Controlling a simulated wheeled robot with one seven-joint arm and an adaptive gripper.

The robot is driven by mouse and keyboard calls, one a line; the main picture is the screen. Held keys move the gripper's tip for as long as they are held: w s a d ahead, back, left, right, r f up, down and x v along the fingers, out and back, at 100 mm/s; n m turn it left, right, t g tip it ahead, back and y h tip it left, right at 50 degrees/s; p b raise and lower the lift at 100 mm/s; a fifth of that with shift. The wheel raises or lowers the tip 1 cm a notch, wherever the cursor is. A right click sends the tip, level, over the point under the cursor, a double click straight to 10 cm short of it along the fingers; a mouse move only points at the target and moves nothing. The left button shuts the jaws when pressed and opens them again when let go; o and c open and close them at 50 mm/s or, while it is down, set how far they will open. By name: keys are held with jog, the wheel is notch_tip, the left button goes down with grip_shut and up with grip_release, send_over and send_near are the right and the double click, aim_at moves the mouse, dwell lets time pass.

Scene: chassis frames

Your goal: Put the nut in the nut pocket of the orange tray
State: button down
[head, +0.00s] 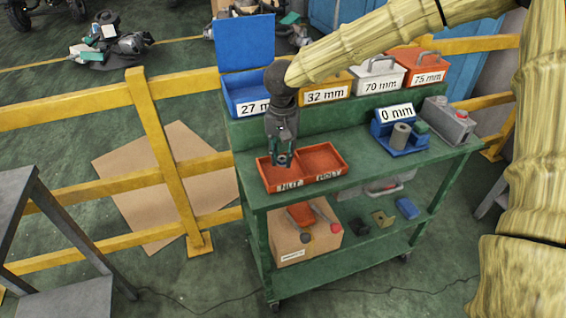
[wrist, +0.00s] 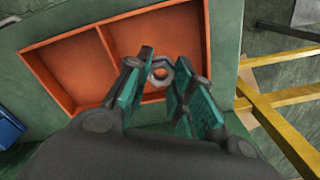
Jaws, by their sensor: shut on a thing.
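The orange tray (head: 322,172) sits on the green cart's top, with a divider between two pockets. My gripper (head: 284,160) points down over the NUT pocket. In the wrist view, my gripper (wrist: 160,75) is shut on a grey metal nut (wrist: 160,73), held between its teal fingertips. The tray (wrist: 66,72) lies behind the nut there, with the nut over the pocket right of the divider. I cannot tell how high the nut is above the pocket floor.
Labelled bins, including a blue one (head: 246,94) with its lid up, line the cart's back. A blue holder (head: 405,143) marked 0 mm with a grey cylinder stands to the right. Green cart top (head: 372,170) is clear between tray and holder. Yellow rails (head: 165,150) stand left.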

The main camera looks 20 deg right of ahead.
aim_at(283, 158)
jog(key=shift+s+f, duration=0.1)
jog(key=shift+f, duration=1.55)
jog(key=c, duration=1.2)
grip_release()
jog(key=shift+f, duration=0.15)
jog(key=shift+c, duration=0.2)
notch_tip(283, 158, up, 12)
jog(key=shift+r, duration=0.2)
